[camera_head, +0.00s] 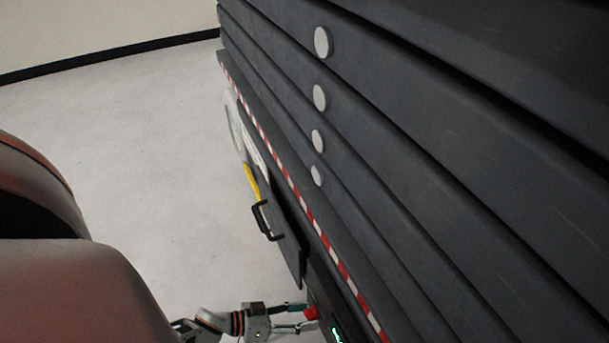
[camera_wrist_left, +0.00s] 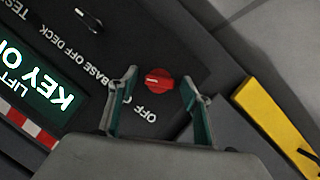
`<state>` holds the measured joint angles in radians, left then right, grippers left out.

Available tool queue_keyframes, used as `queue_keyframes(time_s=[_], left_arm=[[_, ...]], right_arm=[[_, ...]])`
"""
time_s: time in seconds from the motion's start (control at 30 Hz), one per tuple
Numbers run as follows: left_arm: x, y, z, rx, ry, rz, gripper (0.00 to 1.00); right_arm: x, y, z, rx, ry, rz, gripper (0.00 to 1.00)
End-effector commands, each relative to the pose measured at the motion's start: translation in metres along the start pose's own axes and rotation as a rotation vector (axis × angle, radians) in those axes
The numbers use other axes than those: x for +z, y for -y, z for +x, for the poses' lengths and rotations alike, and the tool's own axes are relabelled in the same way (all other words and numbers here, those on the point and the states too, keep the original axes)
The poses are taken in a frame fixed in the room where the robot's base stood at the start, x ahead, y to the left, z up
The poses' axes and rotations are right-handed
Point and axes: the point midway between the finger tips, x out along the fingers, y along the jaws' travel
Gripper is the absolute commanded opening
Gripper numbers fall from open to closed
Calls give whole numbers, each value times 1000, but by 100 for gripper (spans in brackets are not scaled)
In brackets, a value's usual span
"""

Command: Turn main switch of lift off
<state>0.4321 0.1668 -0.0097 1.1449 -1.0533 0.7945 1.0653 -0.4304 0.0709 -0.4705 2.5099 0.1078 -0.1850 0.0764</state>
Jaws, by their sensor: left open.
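The lift's main switch is a red knob (camera_head: 311,313) on the dark side panel of the lift, low in the head view. In the left wrist view the red knob (camera_wrist_left: 158,80) shows a pale pointer line and sits above the word OFF on the panel (camera_wrist_left: 190,62). My left gripper (camera_head: 303,317) is open, with its fingertips close to the knob. In the left wrist view the two fingers (camera_wrist_left: 161,84) stand on either side of the knob, with a gap on each side. Whether they touch the panel I cannot tell. My right gripper is not in view.
The dark lift (camera_head: 420,130) fills the right side, with a red-and-white striped edge (camera_head: 318,222) and a black handle (camera_head: 264,220). The pale floor at left is clear.

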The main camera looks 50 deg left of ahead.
Motion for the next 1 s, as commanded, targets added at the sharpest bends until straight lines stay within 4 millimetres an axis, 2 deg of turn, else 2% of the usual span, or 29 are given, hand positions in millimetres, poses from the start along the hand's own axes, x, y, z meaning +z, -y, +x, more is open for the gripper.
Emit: queue_keyframes(time_s=[0.23,0.37,0.4,0.77,1.0], left_arm=[[-1,0,1,0,-1,1,49],[-1,0,1,0,-1,1,15],[-1,0,1,0,-1,1,10],[-1,0,1,15,0,-31,10],[0,3,0,65,3,-153,10]], right_arm=[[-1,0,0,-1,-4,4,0],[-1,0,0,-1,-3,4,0],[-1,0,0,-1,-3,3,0],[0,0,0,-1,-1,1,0],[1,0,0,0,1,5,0]])
